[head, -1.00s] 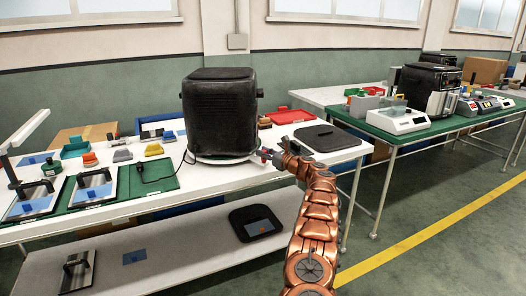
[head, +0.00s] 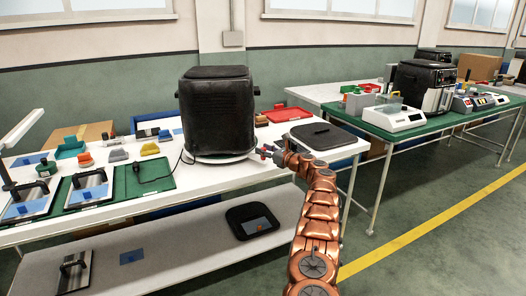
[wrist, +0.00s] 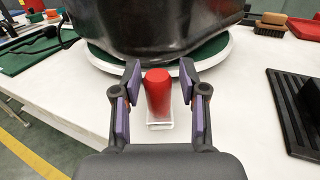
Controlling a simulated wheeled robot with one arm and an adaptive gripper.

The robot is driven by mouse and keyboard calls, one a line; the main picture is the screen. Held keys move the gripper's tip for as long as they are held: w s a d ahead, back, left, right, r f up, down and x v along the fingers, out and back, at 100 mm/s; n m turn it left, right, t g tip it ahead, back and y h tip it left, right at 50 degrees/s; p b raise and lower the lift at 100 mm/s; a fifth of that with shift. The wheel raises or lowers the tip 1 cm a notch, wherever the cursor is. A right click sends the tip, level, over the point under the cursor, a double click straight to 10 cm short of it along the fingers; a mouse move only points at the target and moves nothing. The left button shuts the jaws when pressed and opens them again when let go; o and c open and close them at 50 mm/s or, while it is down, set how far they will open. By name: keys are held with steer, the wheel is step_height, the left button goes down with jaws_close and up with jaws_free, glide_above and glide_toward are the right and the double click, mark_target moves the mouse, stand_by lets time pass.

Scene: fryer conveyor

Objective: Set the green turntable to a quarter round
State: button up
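The green turntable (wrist: 212,58) has a green top and a pale rim. It sits on the white table under a large black fryer (head: 215,112), which hides most of it. In the head view only a pale rim (head: 220,159) shows below the fryer. A red upright knob (wrist: 158,92) stands on a clear or white tab at the turntable's near edge. My gripper (wrist: 160,68) is open, with one finger on each side of the knob. A gap shows between the knob and each finger. In the head view my gripper (head: 268,152) is at the fryer's right side.
A black ribbed tray (wrist: 297,110) lies right of my gripper. A black flat lid or plate (head: 322,136) and a red tray (head: 287,114) are on the table's right part. Green mats with tools (head: 143,182) are at left. A second table (head: 440,130) stands to the right.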

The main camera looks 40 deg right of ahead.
steer(key=shift+o, duration=0.6)
steer(key=shift+w+a, duration=0.1)
steer(key=shift+a, duration=0.1)
steer(key=v, duration=1.2)
steer(key=shift+d, duration=0.1)
steer(key=shift+c, duration=0.3)
